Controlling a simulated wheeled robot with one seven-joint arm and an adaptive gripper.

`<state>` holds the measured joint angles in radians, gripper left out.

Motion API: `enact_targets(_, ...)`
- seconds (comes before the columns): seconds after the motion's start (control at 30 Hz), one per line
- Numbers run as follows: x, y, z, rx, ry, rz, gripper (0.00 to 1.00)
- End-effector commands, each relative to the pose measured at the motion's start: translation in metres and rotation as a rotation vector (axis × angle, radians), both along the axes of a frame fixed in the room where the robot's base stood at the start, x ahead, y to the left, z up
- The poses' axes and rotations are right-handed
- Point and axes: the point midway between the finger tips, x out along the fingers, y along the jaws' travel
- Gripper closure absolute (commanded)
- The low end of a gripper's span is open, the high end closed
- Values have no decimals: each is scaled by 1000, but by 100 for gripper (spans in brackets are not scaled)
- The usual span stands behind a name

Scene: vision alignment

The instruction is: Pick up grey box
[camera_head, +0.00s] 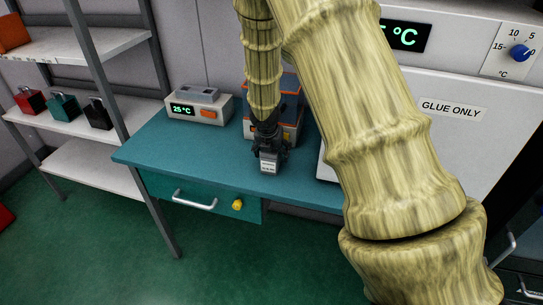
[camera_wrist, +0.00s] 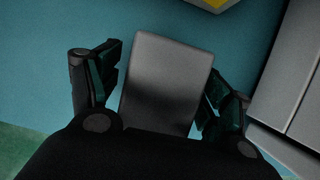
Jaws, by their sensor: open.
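A grey box (camera_head: 269,161) with a white label on its front stands on the teal table (camera_head: 160,143), close to the front edge. My gripper (camera_head: 268,143) is directly above and behind it, with the arm coming down from the top. In the wrist view the grey box (camera_wrist: 167,82) lies between the two fingers of my gripper (camera_wrist: 160,88). The fingers stand one on each side of it. A narrow gap shows on the left, and the right finger is very close to the box. The lower part of the box is hidden by the gripper body in the wrist view.
A grey device (camera_head: 199,108) reading 25 °C stands left on the table. A blue and orange device (camera_head: 290,112) stands behind my gripper. A white cabinet (camera_head: 450,140) marked GLUE ONLY is at right. A shelf (camera_head: 75,46) with coloured boxes is at left.

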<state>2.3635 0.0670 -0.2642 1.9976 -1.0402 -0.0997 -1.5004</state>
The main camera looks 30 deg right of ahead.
Motion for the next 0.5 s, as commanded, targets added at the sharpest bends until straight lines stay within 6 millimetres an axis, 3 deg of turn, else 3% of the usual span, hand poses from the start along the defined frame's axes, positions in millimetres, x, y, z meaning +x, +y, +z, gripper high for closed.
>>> enact_targets(0.2,4,-4,-12,-1,-1,0,21)
enact_targets(0.5,4,-4,-13,0,-1,0,23)
